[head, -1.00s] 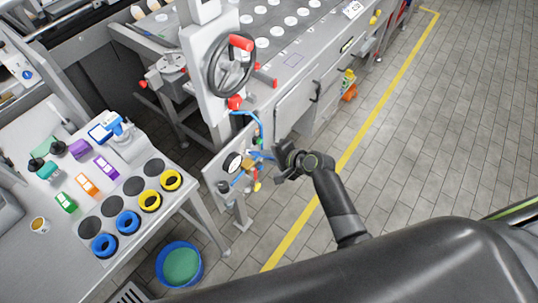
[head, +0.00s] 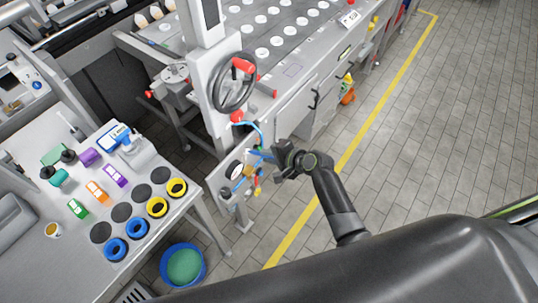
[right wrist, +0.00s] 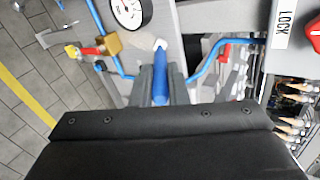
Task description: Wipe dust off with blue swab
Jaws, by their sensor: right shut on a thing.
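The blue swab (right wrist: 160,88) has a blue handle and a pale tip, seen in the right wrist view. My right gripper (right wrist: 162,84) is shut on its handle, with the tip pointing away from me toward the grey machine panel. I cannot tell whether the tip touches the panel. In the head view my right gripper (head: 277,156) is beside the machine's gauge panel, and the swab (head: 260,154) shows small at its fingers. No dust can be made out. My left gripper is not in view.
A round gauge (right wrist: 127,12), a brass fitting (right wrist: 112,42) and blue hoses (right wrist: 205,66) surround the swab. A handwheel (head: 235,82) is above. The left table (head: 75,260) holds coloured blocks and rings. A blue bin (head: 183,265) stands on the floor. The right floor is clear.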

